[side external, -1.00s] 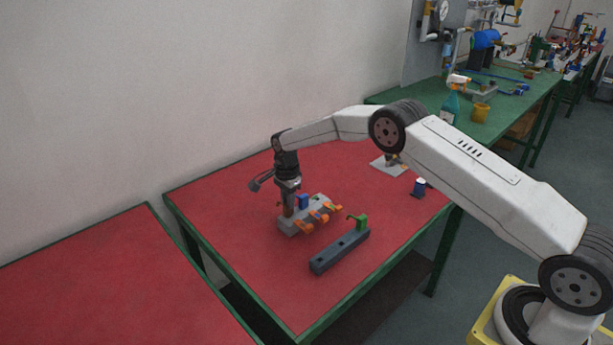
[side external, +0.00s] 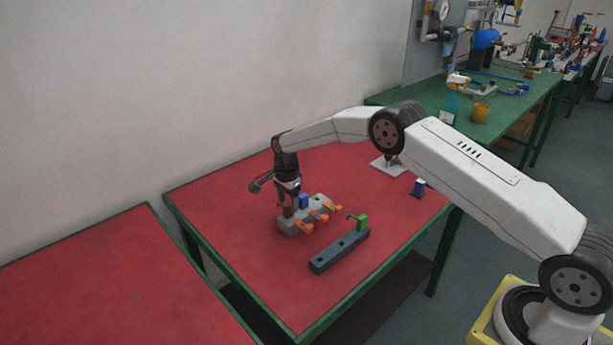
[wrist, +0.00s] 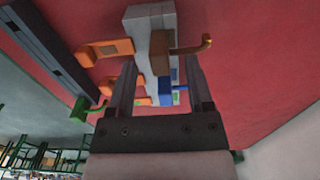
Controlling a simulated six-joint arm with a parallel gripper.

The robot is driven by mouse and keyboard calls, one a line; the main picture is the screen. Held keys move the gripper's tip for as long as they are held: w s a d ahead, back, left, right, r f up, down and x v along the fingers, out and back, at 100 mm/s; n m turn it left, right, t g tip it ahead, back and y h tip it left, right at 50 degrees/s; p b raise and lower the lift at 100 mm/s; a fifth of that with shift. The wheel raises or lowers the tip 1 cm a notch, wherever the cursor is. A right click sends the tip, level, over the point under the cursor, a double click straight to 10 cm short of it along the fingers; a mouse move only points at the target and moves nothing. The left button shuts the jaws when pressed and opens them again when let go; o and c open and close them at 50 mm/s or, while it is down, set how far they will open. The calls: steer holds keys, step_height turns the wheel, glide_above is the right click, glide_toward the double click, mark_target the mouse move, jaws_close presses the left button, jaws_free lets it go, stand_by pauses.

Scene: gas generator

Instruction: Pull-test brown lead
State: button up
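The brown lead (wrist: 192,47) is a bent brown rod that sticks out of a brown block (wrist: 160,62) in the wrist view. The block sits on a grey terminal block (side external: 292,228) with several orange levers (side external: 303,228). A blue block (side external: 304,201) sits beside the brown one. My gripper (wrist: 160,68) is open, with one finger on each side of the brown block and gaps showing. The lead's bent end passes beyond the right finger. In the side view my gripper (side external: 288,197) is over the terminal block's left end, where contact cannot be told.
A dark rail (side external: 340,251) with a green block (side external: 362,222) lies to the right. A small blue-and-white piece (side external: 418,187) and a grey plate (side external: 386,165) stand farther back. The red table (side external: 215,215) is clear at left and front.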

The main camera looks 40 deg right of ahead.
steer(key=shift+r, duration=0.15)
steer(key=shift+r, duration=3.35)
steer(key=s+a+r+n+t, duration=0.1)
steer(key=s+r+n, duration=0.2)
steer(key=s+n, duration=0.6)
steer(key=s+a+r+n+t, duration=0.1)
steer(key=s+r+n, duration=0.2)
steer(key=s+n, duration=0.6)
steer(key=s, duration=1.5)
steer(key=shift+s+t, duration=0.2)
steer(key=shift+t, duration=0.1)
